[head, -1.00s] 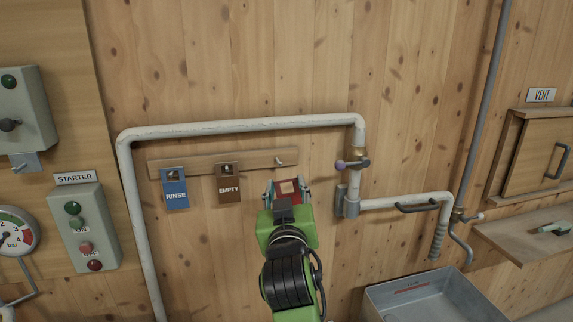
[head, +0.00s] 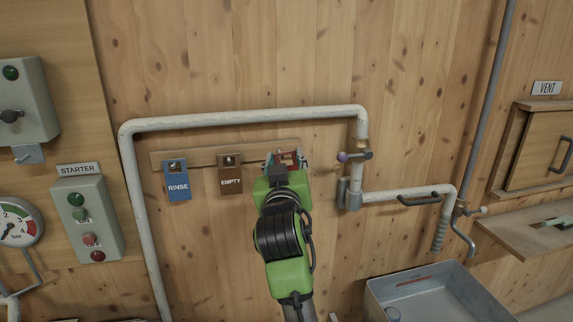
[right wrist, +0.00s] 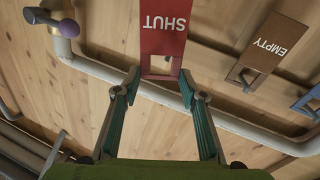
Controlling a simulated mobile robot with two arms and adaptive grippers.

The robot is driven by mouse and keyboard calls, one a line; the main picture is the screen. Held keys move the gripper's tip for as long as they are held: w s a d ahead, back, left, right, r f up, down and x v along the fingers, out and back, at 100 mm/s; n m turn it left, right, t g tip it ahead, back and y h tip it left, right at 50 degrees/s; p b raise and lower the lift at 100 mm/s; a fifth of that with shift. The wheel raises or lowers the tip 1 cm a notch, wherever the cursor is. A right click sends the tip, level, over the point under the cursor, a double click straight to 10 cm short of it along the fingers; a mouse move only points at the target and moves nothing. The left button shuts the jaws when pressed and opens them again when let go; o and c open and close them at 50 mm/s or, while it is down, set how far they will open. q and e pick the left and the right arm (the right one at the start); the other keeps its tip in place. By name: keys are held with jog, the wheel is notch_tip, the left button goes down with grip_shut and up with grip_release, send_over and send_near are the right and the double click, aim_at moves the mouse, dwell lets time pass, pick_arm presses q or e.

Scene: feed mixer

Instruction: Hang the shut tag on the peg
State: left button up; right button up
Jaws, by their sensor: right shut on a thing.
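The red SHUT tag (right wrist: 165,25) is between the fingertips of my right gripper (right wrist: 160,78), which is shut on its sides near the end away from the lettering. In the head view only a small red part of the tag (head: 290,157) shows above my right gripper (head: 286,160), at the right end of the wooden peg rail (head: 207,153). The peg at that end is hidden behind the gripper and tag, so I cannot tell whether the tag is on it. My left gripper is out of view.
The blue RINSE tag (head: 177,185) and brown EMPTY tag (head: 231,180) hang on the rail to the left. A white pipe (head: 240,119) runs above the rail and down its right side, with a purple-knobbed valve (head: 355,156) close to my gripper. A grey metal bin (head: 425,295) stands lower right.

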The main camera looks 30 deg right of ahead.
aim_at(281, 155)
jog(key=shift+w+d+f+b, duration=0.1)
jog(key=shift+w+d+b, duration=0.1)
jog(key=shift+w, duration=0.45)
jog(key=shift+w+d+f+b, duration=0.1)
jog(key=shift+w+d+b, duration=0.05)
jog(key=shift+w, duration=0.5)
jog(key=shift+w+d+b, duration=0.15)
jog(key=shift+w+b, duration=0.05)
jog(key=shift+w, duration=0.45)
jog(key=shift+w+d+f, duration=0.15)
jog(key=shift+w+f, duration=0.25)
jog(key=shift+w, duration=0.15)
jog(key=o, duration=1.2)
jog(key=shift+c, duration=0.2)
